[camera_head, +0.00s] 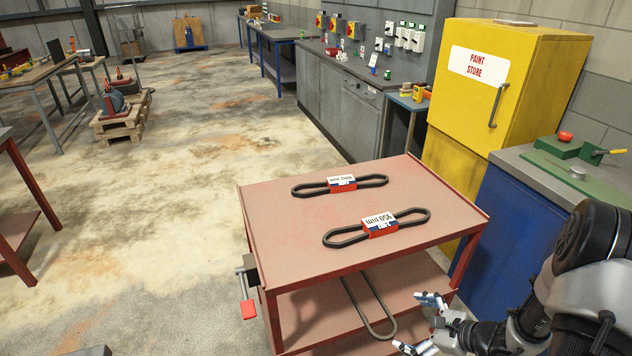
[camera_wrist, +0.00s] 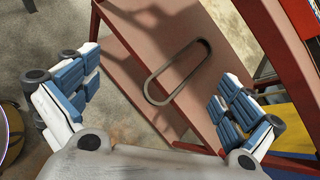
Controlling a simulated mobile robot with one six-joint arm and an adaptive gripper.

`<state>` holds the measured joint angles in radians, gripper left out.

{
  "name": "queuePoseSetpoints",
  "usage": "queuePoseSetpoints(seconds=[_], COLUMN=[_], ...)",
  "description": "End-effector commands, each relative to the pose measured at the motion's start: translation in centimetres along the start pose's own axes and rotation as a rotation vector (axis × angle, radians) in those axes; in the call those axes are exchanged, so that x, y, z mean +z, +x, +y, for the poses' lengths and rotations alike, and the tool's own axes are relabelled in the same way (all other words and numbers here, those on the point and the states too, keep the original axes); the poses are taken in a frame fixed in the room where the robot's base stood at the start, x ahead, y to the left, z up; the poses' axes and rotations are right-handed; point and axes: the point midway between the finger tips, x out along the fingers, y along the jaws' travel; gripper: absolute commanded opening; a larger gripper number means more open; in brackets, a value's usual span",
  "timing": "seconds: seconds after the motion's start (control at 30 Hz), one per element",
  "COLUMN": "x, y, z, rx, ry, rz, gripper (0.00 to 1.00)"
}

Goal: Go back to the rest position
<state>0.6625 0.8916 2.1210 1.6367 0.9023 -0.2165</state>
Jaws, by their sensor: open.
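My gripper (camera_head: 423,325) is low at the right in the head view, in front of the red cart's right side. Its two fingers are spread apart with nothing between them. In the wrist view my gripper (camera_wrist: 165,105) also shows open, with blue-padded fingers at left and right. A bare dark belt (camera_head: 368,306) lies on the cart's lower shelf, apart from the fingers. The wrist view shows this belt (camera_wrist: 150,85) as a long loop beyond the fingertips.
The red cart (camera_head: 270,215) carries two sleeved belts, one farther back (camera_head: 341,184) and one nearer (camera_head: 378,227). A vise (camera_head: 248,285) is on its left side. A yellow paint store cabinet (camera_head: 470,120) and a blue bench (camera_head: 505,235) stand right.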

Motion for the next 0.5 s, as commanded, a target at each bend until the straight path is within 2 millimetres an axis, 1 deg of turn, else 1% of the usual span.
queuePoseSetpoints(seconds=[0.03, 0.07, 0.1, 0.17, 0.2, 0.3, 0.4, 0.5], x=[3.5, 5.3, 7.7, 10.9, 12.8, 17.1, 20.4, 22.7], y=[-0.9, -1.4, -2.1, -3.2, -4.0, -6.2, -8.7, -11.3], z=[-0.2, -0.1, 0.3, 1.2, 1.9, 4.1, 6.6, 9.0], rx=[0.04, 0.067, 0.105, 0.161, 0.197, 0.288, 0.374, 0.453], ry=[-0.109, -0.171, -0.252, -0.374, -0.456, -0.658, -0.861, -1.062], rz=[-0.019, -0.028, -0.039, -0.051, -0.057, -0.061, -0.051, -0.024], gripper=[1.0, 1.0, 1.0, 1.0, 1.0, 1.0, 1.0, 1.0])
